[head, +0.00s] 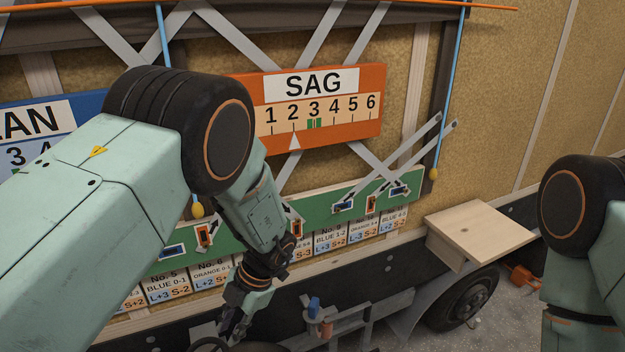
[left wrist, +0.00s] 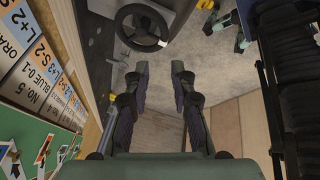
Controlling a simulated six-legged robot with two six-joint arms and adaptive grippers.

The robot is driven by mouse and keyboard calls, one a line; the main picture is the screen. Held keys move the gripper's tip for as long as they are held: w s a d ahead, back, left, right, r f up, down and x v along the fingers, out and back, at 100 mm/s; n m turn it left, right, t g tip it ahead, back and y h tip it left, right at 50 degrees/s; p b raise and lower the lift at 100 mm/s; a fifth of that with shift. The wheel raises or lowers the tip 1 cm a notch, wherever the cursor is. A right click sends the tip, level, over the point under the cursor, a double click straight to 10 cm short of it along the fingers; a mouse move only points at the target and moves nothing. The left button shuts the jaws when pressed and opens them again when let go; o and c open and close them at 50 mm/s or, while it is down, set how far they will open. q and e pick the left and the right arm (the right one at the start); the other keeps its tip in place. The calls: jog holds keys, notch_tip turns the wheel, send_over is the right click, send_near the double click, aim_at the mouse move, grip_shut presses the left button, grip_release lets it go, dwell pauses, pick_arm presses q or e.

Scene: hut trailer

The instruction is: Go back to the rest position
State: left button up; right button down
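My left arm crosses the head view from the left, and its gripper (head: 234,318) points down in front of the trailer wall, below the green board (head: 325,200). In the left wrist view the two fingers of my left gripper (left wrist: 160,78) stand apart with nothing between them. They point toward the floor. My right arm shows at the right edge of the head view, bent downward; its gripper is outside the picture.
The orange SAG board (head: 322,131) hangs on the wall, with a blue board (head: 85,115) at left. A wooden shelf (head: 480,228) juts out at right above a wheel (head: 467,300). A steering wheel (left wrist: 142,27) is near the left fingertips in the wrist view.

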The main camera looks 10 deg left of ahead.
pick_arm(q)
jog(key=s+a+f+m+t+y, duration=0.35)
jog(key=s+a+m, duration=0.55)
jog(key=a+m, duration=0.5)
jog(key=s+d+f+m+g+h, duration=0.15)
jog(key=s+d+m+h, duration=0.25)
jog(key=s+d+m, duration=0.45)
jog(key=s+d+f+m+h, duration=0.35)
jog(key=s+d+m, duration=0.2)
jog(key=s, duration=0.55)
notch_tip(320, 180, down, 22)
jog(key=a+b, duration=0.1)
jog(key=b, duration=2.1)
jog(key=shift+m+h, duration=0.3)
jog(key=shift+m, duration=0.1)
jog(key=shift+r, duration=0.2)
